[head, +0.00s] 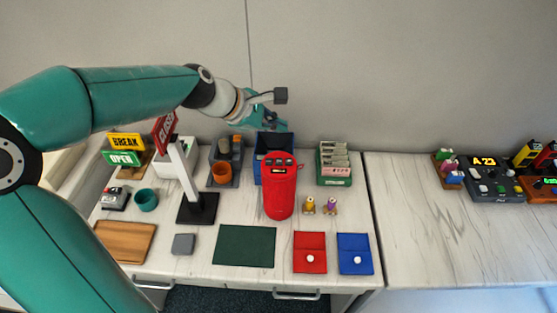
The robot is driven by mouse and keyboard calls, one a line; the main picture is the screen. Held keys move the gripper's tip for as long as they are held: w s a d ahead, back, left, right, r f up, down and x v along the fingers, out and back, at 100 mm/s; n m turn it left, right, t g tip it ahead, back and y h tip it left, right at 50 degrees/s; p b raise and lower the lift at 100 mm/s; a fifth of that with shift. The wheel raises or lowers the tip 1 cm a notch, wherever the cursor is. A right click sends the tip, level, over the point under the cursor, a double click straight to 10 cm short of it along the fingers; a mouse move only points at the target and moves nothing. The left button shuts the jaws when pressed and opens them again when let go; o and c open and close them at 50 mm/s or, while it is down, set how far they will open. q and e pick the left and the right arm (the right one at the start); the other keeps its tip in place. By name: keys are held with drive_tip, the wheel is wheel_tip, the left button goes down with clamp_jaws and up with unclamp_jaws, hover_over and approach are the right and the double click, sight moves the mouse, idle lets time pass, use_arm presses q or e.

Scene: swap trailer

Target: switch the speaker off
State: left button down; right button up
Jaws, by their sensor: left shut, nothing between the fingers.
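The speaker appears to be the red upright cylinder (279,200) in the middle of the counter. Its dark top panel carries small buttons and faces up; I cannot read its switch state. My left arm reaches in from the left, and its gripper (270,123) is shut and empty. In the picture the gripper is above and slightly left of the speaker, near the back wall and apart from the speaker. My right gripper is not in view.
A blue bin (262,143) stands behind the speaker, and a green card box (334,164) is to its right. Two small figures (309,205) stand close by. A sign stand (197,208) is at left. A green mat (244,246) lies in front.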

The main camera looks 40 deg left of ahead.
use_arm(q)
drive_tip(key=f+b, duration=0.1)
drive_tip(key=f, duration=0.1)
drive_tip(key=b, duration=0.6)
hover_over(277, 163)
wheel_tip(277, 163, down, 5)
drive_tip(key=shift+f+b, duration=0.4)
drive_tip(key=shift+f, duration=0.4)
drive_tip(key=shift+f, duration=0.1)
idle(0.3)
drive_tip(key=shift+w+f, duration=0.1)
drive_tip(key=shift+f, duration=0.15)
drive_tip(key=shift+f+b, duration=0.35)
drive_tip(key=shift+b, duration=0.1)
idle(0.5)
drive_tip(key=shift+r, duration=0.1)
drive_tip(key=shift+r+p, duration=0.75)
drive_tip(key=shift+p, duration=0.1)
drive_tip(key=shift+r, duration=0.1)
